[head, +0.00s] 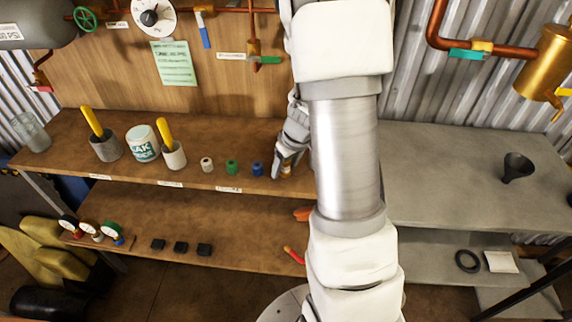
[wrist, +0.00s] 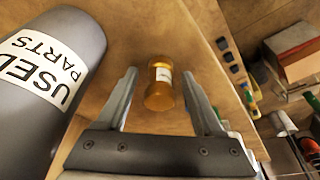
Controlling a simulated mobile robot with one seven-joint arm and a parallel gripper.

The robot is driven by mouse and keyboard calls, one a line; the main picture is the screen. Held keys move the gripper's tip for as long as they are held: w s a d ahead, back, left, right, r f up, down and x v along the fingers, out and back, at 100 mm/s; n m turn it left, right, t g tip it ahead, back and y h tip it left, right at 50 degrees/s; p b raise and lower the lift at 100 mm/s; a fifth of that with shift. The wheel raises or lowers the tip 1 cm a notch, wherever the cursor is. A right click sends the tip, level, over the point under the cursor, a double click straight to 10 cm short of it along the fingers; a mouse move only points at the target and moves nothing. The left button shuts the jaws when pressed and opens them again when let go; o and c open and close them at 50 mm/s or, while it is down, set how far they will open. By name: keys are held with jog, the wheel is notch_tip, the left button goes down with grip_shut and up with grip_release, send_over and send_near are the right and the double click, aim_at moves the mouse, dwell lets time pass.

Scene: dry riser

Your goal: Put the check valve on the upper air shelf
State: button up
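A brass cylinder with a white label, which looks like the check valve (wrist: 160,95), stands on the wooden surface in the wrist view. My gripper (wrist: 159,76) is open, with one finger on each side of it and a visible gap on both sides. In the head view my gripper (head: 283,172) is low over the right part of the upper wooden shelf (head: 65,145), and a small bit of the brass part (head: 286,171) shows by its fingers. My arm hides the shelf's right end. The shelf-edge labels are too small to read.
A grey USED PARTS container (wrist: 50,70) stands close left of my gripper in the wrist view. White, green and blue (head: 257,169) small parts stand left of my gripper. A lower wooden shelf (head: 150,225) holds gauges and black blocks. A grey bench (head: 440,170) at right is mostly clear.

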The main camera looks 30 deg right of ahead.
jog(key=shift+r+p, duration=0.35)
jog(key=shift+r, duration=0.15)
jog(key=a+p+v, duration=0.1)
jog(key=p+v, duration=0.2)
jog(key=v, duration=0.8)
jog(key=s+a+r+m+t, duration=0.2)
jog(key=s+a+r, duration=1)
jog(key=s+r, duration=0.3)
jog(key=shift+a+r+h, duration=0.3)
jog(key=shift+a+r, duration=0.05)
jog(key=shift+r, duration=0.2)
